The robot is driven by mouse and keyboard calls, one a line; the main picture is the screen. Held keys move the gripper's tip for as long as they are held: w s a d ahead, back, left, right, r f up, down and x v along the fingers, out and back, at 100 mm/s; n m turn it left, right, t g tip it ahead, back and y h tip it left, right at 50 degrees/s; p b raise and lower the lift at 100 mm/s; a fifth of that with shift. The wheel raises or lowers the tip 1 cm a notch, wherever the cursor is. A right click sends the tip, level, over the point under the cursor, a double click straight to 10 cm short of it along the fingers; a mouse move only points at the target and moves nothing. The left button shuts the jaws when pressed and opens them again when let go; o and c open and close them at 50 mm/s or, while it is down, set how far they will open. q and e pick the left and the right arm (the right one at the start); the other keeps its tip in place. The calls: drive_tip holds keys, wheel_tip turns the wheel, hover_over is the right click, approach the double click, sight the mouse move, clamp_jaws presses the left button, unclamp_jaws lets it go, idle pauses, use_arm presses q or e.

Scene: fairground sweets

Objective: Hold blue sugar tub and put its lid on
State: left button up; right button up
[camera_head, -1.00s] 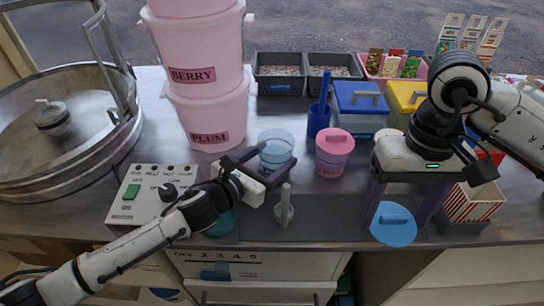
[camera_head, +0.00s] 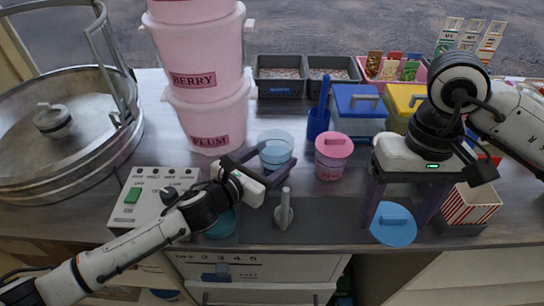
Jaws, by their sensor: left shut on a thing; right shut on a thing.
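The blue sugar tub (camera_head: 275,148) is a clear light-blue cup standing on the counter, its top uncovered. My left gripper (camera_head: 274,162) is shut on the tub, with one dark finger on each side of it. The blue lid (camera_head: 393,224) is a round disc with a small grip bar on top. My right gripper (camera_head: 393,217) points down and is shut on the lid, at the front right of the counter. The lid is well apart from the tub, to its right and nearer the front edge.
A pink-lidded tub (camera_head: 332,157) stands just right of the blue tub. A dark blue holder (camera_head: 318,122) is behind it. A grey upright tool (camera_head: 284,212) stands in front. A striped popcorn box (camera_head: 471,204) is right of my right gripper. Pink buckets (camera_head: 215,117) stand at left.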

idle(0.4)
drive_tip(key=w+a+r+m+t+y, duration=0.1)
drive_tip(key=w+a+r+m, duration=0.2)
drive_tip(key=w+a+m, duration=0.9)
drive_tip(key=w+a+r+m+t, duration=0.1)
drive_tip(key=w+a+r+m, duration=0.2)
drive_tip(key=w+a+m, duration=0.8)
wheel_tip(320, 180, down, 6)
drive_tip(key=s+d+m, duration=0.1)
drive_tip(key=d+m, duration=0.1)
drive_tip(key=shift+d, duration=0.35)
drive_tip(key=shift+s+f, duration=0.15)
drive_tip(key=shift+f, duration=0.15)
drive_tip(key=o, duration=1.3)
drive_tip(key=shift+o, duration=0.2)
drive_tip(key=shift+r, duration=0.1)
